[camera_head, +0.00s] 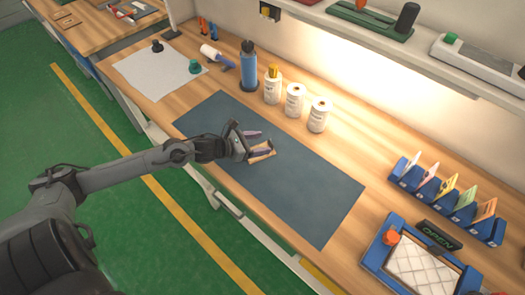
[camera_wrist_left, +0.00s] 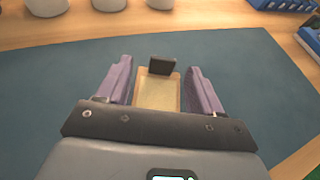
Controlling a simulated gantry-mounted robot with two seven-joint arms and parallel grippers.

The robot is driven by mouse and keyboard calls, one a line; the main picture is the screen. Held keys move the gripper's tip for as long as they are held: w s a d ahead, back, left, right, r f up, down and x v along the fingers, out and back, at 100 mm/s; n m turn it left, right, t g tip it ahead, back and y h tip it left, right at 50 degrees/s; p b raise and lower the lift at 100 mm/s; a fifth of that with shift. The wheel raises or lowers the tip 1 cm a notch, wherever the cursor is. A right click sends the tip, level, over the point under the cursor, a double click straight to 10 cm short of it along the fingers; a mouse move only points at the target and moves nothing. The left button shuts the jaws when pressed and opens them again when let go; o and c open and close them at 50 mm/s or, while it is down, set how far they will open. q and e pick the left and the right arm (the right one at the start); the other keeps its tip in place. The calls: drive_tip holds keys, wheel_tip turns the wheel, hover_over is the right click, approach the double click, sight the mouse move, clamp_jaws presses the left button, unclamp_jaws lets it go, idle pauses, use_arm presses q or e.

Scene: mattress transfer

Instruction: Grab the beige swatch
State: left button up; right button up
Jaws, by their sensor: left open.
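The beige swatch (camera_head: 263,152) lies on the dark blue-grey mat (camera_head: 310,195), near the mat's middle. My left gripper (camera_head: 258,143) is right at it, coming from the left. In the left wrist view the swatch (camera_wrist_left: 157,92) lies between the two open purple fingers (camera_wrist_left: 165,88), with a gap on each side. A small dark block (camera_wrist_left: 162,66) stands at the swatch's far end. The gripper base hides the swatch's near end. My right gripper is not in view.
Several white bottles (camera_head: 295,100) and a blue bottle (camera_head: 248,68) stand behind the mat. A blue rack (camera_head: 447,200) with coloured cards and a blue-framed tray (camera_head: 388,266) are at the right. The mat's right part is clear.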

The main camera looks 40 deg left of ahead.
sight(270, 142)
use_arm(q)
drive_tip(key=shift+d+b+x, duration=0.1)
drive_tip(key=shift+b+x, duration=0.1)
drive_tip(key=shift+x, duration=1.4)
drive_tip(key=shift+d+b+x, duration=0.15)
drive_tip(key=shift+x, duration=1.45)
drive_tip(key=shift+s, duration=0.1)
drive_tip(key=c, duration=1.1)
drive_tip(key=shift+r, duration=0.1)
